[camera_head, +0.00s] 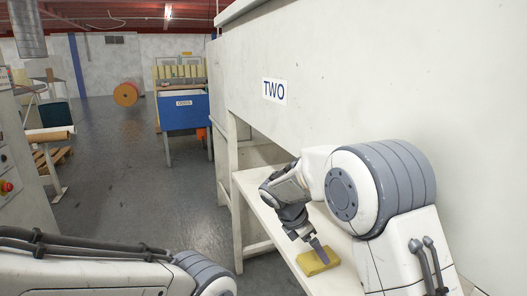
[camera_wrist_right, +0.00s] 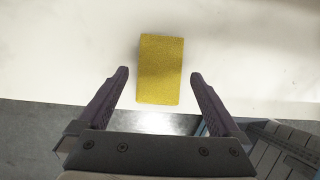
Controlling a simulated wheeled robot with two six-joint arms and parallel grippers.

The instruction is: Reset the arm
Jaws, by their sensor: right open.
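My right arm (camera_head: 380,185) reaches in front of the white machine marked TWO, its hand bent down over a white shelf. The right gripper (camera_head: 318,248) is just above a yellow block (camera_head: 318,261) lying flat on the shelf. In the right wrist view the gripper (camera_wrist_right: 160,78) is open, and the yellow block (camera_wrist_right: 161,68) lies ahead of and between the fingertips, with a gap on both sides. My left arm (camera_head: 100,270) enters at the lower left; its gripper is out of frame.
The white shelf (camera_head: 262,205) runs along the machine (camera_head: 350,70), and its edge shows in the right wrist view (camera_wrist_right: 60,85). A blue bin (camera_head: 184,111) and an orange roll (camera_head: 126,94) stand farther back. A control panel (camera_head: 15,170) is at left. Grey floor between is clear.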

